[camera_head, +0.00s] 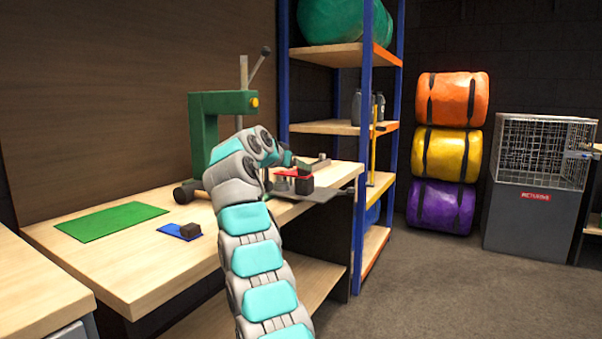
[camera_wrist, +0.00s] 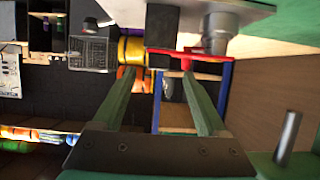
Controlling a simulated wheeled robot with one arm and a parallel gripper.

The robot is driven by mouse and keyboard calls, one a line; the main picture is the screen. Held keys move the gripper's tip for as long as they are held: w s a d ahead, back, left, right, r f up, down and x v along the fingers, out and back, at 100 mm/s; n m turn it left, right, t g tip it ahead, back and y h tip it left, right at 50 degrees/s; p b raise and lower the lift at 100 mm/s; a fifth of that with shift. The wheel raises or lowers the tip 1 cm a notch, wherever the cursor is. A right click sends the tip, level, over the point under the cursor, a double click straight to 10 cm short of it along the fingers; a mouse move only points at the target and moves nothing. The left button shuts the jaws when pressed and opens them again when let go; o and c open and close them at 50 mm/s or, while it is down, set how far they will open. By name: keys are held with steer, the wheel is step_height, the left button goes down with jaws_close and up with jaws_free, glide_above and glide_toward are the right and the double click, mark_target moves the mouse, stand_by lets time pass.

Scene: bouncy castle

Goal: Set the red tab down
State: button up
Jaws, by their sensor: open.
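The red tab (camera_wrist: 190,54) shows in the wrist view just beyond the fingertips, beside a grey cylinder (camera_wrist: 222,27) and close to a pale plate (camera_wrist: 180,12). In the head view red (camera_head: 304,169) shows at the work spot by the green press, partly behind my arm. My gripper (camera_wrist: 168,75) is open, with a clear gap between its two green fingers. The right fingertip is close to the tab; I cannot tell whether they touch.
The green press (camera_head: 203,128) with its lever stands on the wooden bench. A green mat (camera_head: 110,221) and a blue pad (camera_head: 172,231) bearing a dark block (camera_head: 190,230) lie left of my arm. A blue-and-orange shelf rack (camera_head: 366,95) stands close behind the bench's right end.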

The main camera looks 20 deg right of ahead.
mark_target(301, 173)
steer(key=x, duration=0.1)
steer(key=p+x, duration=0.1)
steer(key=x, duration=0.2)
steer(key=shift+d+r+p, duration=0.2)
steer(key=shift+r+p, duration=0.05)
steer(key=shift+p, duration=0.15)
steer(key=shift+w+d+f, duration=0.25)
steer(key=shift+f, duration=0.05)
jaws_close()
